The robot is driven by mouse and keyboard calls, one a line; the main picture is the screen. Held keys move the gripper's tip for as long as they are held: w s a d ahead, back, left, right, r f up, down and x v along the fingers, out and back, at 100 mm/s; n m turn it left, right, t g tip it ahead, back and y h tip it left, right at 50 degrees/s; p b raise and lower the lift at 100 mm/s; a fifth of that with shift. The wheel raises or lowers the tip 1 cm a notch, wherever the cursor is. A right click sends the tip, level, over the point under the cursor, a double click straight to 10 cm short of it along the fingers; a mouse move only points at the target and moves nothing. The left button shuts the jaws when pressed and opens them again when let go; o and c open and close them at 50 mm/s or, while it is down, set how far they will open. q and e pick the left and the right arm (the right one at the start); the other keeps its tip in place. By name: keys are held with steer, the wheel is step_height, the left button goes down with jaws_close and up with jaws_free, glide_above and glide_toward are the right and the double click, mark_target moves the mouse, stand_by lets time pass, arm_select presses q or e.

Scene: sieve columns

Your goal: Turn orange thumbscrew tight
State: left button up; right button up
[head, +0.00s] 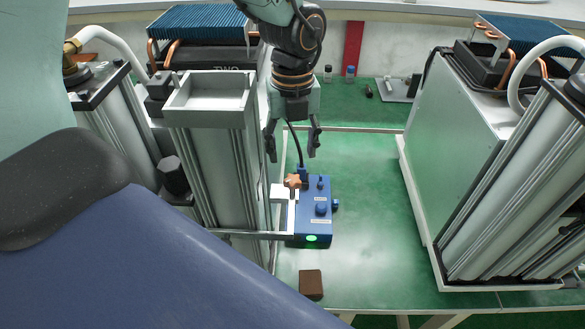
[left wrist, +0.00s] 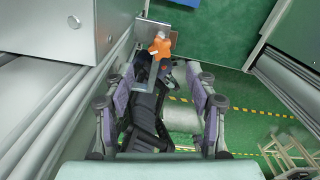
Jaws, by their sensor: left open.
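The orange thumbscrew (head: 292,181) sits at the white bracket (head: 280,193) beside the blue box (head: 316,212). In the left wrist view the orange thumbscrew (left wrist: 160,46) shows near the top, beyond the fingertips. My left gripper (head: 293,145) hangs pointing down above and behind the thumbscrew in the head view, with a gap between them. Its fingers are spread and empty, and they also show open in the left wrist view (left wrist: 158,100). A dark cable passes between the fingers in the head view. My right gripper is not in view.
A tall column with a grey tray (head: 209,98) stands close to the left of the box. A large cabinet (head: 460,150) stands at the right. A brown block (head: 311,284) lies near the front edge. The green surface right of the box is clear.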

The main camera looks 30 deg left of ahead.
mark_target(293, 179)
arm_select(q)
step_height(293, 179, down, 7)
steer(key=shift+d+r+p, duration=0.1)
steer(key=shift+d+p, duration=0.05)
steer(key=shift+p, duration=0.2)
steer(key=shift+s+f, duration=0.1)
steer(key=shift+f, duration=0.2)
steer(key=shift+c, duration=0.3)
steer(key=c, duration=1.1)
